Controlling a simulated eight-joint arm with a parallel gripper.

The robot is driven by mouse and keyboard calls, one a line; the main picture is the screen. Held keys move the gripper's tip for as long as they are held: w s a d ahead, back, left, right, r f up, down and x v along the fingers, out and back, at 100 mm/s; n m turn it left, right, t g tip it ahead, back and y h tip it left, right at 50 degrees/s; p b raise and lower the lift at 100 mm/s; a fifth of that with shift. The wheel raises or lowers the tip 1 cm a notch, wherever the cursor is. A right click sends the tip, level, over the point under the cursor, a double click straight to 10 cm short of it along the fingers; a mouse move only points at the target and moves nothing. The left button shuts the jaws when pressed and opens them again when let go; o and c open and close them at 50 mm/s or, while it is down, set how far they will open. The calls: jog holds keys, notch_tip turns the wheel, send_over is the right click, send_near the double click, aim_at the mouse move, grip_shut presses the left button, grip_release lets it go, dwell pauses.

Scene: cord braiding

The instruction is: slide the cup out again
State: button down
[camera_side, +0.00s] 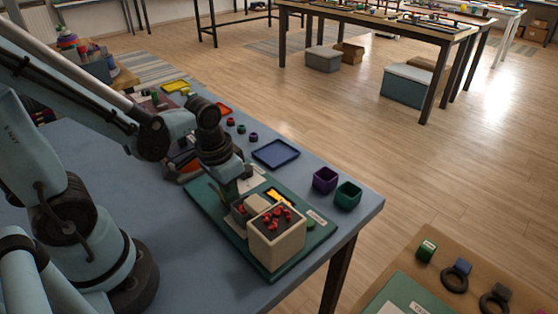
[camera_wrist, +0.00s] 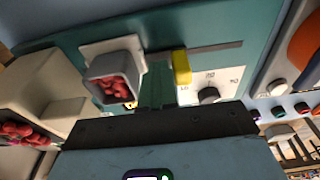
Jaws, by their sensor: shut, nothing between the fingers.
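A small grey square cup (camera_wrist: 114,72) with red pieces inside stands on a pale plate on the green board, left of my fingers in the wrist view. In the side view the cup (camera_side: 238,214) is partly hidden beside a cream box (camera_side: 277,246) with red pieces in its top. The cream box also shows at the left edge of the wrist view (camera_wrist: 38,88). My gripper (camera_wrist: 157,78) is shut and empty, close beside the cup. In the side view my gripper (camera_side: 230,188) is low over the board; its fingertips are hard to make out.
The green board (camera_side: 205,206) carries a yellow block (camera_wrist: 182,67) and a dial (camera_wrist: 208,95) right of my fingers. A purple bin (camera_side: 325,180), a green bin (camera_side: 348,195) and a blue tray (camera_side: 276,153) stand beyond it. The blue table's left part is clear.

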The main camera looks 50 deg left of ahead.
jog(key=shift+a, duration=2.95)
jog(key=shift+d, duration=0.25)
jog(key=shift+d, duration=0.45)
notch_tip(320, 180, up, 11)
jog(key=shift+w+d+f+t, duration=0.1)
jog(key=shift+w+d+t, duration=0.3)
jog(key=shift+d+t, duration=0.5)
jog(key=shift+w+d+f+t, duration=0.1)
jog(key=shift+w+d+t, duration=0.25)
jog(key=shift+d+t, duration=0.5)
jog(key=shift+w+d+f+t, duration=0.1)
jog(key=shift+w+d+t, duration=0.3)
jog(key=shift+d+t, duration=0.5)
